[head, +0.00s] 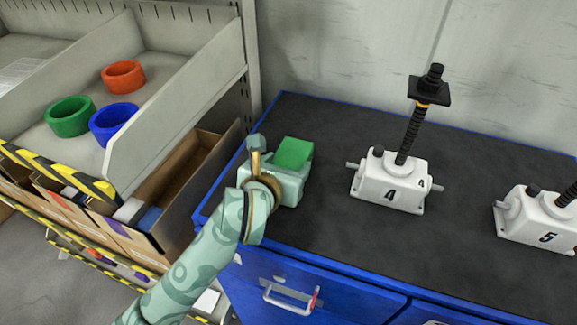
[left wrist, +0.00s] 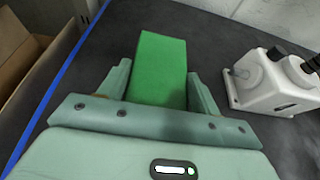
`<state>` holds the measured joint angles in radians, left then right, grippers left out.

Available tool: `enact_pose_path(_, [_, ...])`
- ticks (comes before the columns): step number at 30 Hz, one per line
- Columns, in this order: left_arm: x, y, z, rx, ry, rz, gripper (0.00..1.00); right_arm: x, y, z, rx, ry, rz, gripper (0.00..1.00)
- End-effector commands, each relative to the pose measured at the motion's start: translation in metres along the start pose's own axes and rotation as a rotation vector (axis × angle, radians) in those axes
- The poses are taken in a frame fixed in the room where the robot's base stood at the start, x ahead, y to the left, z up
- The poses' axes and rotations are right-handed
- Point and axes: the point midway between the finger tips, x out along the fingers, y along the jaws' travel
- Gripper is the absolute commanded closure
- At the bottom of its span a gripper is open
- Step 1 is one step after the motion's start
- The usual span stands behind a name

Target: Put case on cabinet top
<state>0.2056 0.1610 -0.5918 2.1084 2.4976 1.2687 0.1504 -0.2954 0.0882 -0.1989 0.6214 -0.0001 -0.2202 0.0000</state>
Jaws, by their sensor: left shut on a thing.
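A green box-shaped case (head: 293,153) is at the left end of the cabinet top. It also shows in the left wrist view (left wrist: 158,65), between the two fingers. My left gripper (head: 282,170) is shut on the case, with a finger on either side of it. The cabinet top (head: 330,135) is a dark mat with a blue edge. Whether the case touches the mat or hangs just above it, I cannot tell. My right gripper is in neither view.
A white screw jack marked 4 (head: 390,183) stands right of the case, and another marked 5 (head: 535,218) stands farther right. Left is a shelf with red (head: 123,77), green (head: 69,117) and blue rings (head: 112,122). An open cardboard box (head: 185,165) lies below.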

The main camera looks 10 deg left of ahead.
Motion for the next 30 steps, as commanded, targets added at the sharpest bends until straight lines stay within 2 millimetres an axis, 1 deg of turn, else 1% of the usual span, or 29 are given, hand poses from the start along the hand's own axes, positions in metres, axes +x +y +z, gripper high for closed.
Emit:
enact_pose_path(3, [0.001,0.000,-0.002,0.000,-0.003,0.000,0.74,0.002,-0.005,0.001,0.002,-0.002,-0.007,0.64])
enact_pose_path(4, [0.001,0.000,-0.003,0.000,0.000,0.000,0.34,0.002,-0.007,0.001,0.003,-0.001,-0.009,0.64])
enact_pose_path(5, [0.001,0.000,-0.003,0.000,0.000,0.000,0.25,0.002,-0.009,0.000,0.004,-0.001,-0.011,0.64])
enact_pose_path(6, [0.001,0.000,-0.002,0.000,0.000,0.000,0.15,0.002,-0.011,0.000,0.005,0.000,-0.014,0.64])
enact_pose_path(14, [0.001,0.000,-0.002,0.000,0.000,0.000,0.15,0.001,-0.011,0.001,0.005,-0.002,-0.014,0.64])
enact_pose_path(17, [-0.003,0.000,0.002,0.000,0.000,0.000,0.15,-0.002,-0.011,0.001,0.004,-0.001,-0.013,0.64])
enact_pose_path(20, [-0.018,-0.001,0.001,0.000,-0.001,-0.001,0.15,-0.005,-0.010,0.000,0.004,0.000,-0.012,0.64])
enact_pose_path(27, [-0.075,-0.001,0.002,0.000,0.000,-0.001,0.15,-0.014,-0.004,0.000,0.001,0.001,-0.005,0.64])
enact_pose_path(30, [-0.095,-0.001,0.001,-0.002,0.000,-0.001,0.15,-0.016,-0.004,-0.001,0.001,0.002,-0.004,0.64])
